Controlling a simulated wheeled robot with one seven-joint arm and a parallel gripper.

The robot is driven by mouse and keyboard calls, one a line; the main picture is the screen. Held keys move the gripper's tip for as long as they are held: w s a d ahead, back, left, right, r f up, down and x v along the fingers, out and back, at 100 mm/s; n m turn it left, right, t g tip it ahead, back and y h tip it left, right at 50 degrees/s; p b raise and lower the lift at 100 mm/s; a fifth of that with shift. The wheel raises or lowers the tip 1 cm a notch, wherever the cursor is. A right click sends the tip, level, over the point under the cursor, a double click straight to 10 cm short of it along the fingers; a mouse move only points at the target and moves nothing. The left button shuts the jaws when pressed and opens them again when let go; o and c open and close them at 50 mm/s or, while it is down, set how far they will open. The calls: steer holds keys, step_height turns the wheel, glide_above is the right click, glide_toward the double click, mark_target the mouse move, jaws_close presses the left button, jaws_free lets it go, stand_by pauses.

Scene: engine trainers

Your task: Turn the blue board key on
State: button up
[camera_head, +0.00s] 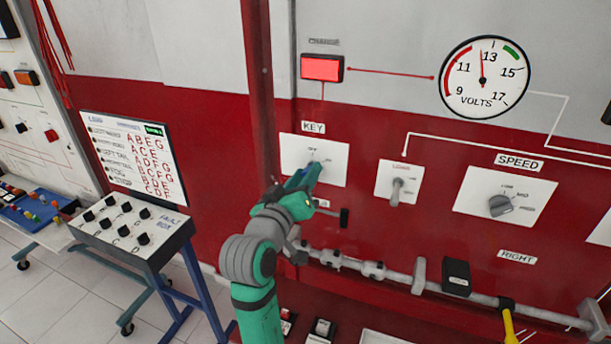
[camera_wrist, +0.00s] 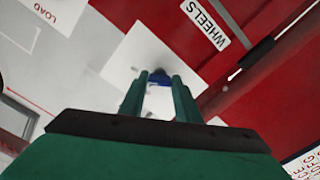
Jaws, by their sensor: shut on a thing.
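The white key plate (camera_head: 331,165) is on the red lower part of the upright board, under the label KEY (camera_head: 313,127). My gripper (camera_head: 310,177) reaches up to this plate from below and covers part of it. In the wrist view, my gripper (camera_wrist: 159,80) has its two green fingers on either side of a blue key (camera_wrist: 157,84) in front of the white plate (camera_wrist: 133,50). The gripper is shut on the key. The key's exact angle is mostly hidden by the fingers.
A red lamp (camera_head: 322,67) looks bright above the plate. A load switch (camera_head: 397,190) and speed knob (camera_head: 501,205) are to the right. A rail (camera_head: 395,277) runs below. A fault box (camera_head: 135,225) stands left.

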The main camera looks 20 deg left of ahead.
steer(key=shift+m, duration=0.4)
steer(key=o, duration=1)
steer(key=shift+o, duration=0.2)
steer(key=s, duration=1)
steer(key=shift+s+a, duration=0.2)
steer(key=shift+s, duration=0.2)
